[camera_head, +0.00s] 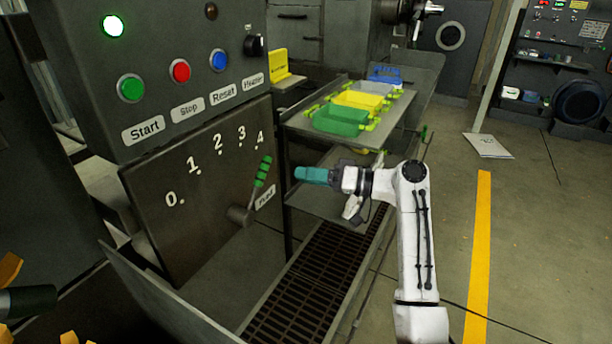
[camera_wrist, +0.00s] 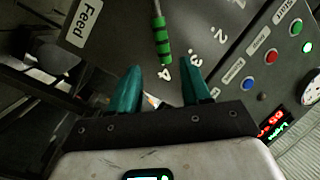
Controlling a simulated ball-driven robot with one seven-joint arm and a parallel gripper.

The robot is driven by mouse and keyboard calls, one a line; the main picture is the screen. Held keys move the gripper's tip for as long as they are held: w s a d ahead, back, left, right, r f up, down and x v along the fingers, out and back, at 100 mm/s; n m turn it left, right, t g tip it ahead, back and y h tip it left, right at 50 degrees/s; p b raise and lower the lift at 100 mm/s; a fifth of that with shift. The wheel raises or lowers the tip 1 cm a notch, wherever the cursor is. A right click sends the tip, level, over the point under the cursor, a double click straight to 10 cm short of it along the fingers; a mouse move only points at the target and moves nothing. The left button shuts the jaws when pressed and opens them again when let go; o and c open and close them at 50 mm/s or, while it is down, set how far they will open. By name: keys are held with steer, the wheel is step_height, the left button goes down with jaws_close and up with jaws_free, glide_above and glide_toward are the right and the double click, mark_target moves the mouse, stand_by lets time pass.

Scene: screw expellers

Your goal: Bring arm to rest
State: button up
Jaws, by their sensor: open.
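My white arm (camera_head: 415,230) reaches up from the lower right in the head view and bends left. My gripper (camera_head: 303,174) has teal fingers pointing left toward the control panel. In the wrist view my gripper (camera_wrist: 164,84) shows its two teal fingers spread apart, with nothing held between them. The feed lever (camera_head: 262,172) has a green ribbed handle tilted toward the 4 mark. Its handle also shows in the wrist view (camera_wrist: 161,42), ahead of the fingertips and apart from them.
The panel has a green start button (camera_head: 131,88), a red stop button (camera_head: 180,71) and a blue reset button (camera_head: 218,60). A cart shelf (camera_head: 300,122) with green, yellow and blue trays stands behind my gripper. Open floor (camera_head: 530,230) with a yellow line lies right.

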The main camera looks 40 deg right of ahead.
stand_by(0.3)
steer(key=s+a+f+g+h+p, duration=0.1)
steer(key=s+a+f+g, duration=0.1)
steer(key=s+a+f, duration=0.3)
steer(key=s+a+f+g+h, duration=0.2)
steer(key=s+a+f+g, duration=0.1)
steer(key=f, duration=0.5)
steer(key=s+a+f+g+h+p, duration=0.1)
steer(key=s+a+f+g, duration=0.1)
steer(key=s+a+f, duration=0.3)
steer(key=s+f+g+h, duration=0.2)
steer(key=s+g+h, duration=0.1)
steer(key=s, duration=0.8)
steer(key=s+a+f+n+g+h+p, duration=0.1)
steer(key=s+f+g+h, duration=0.2)
steer(key=s, duration=0.7)
steer(key=shift+s+n+g, duration=0.3)
steer(key=shift+s+g, duration=0.05)
steer(key=shift+g, duration=0.05)
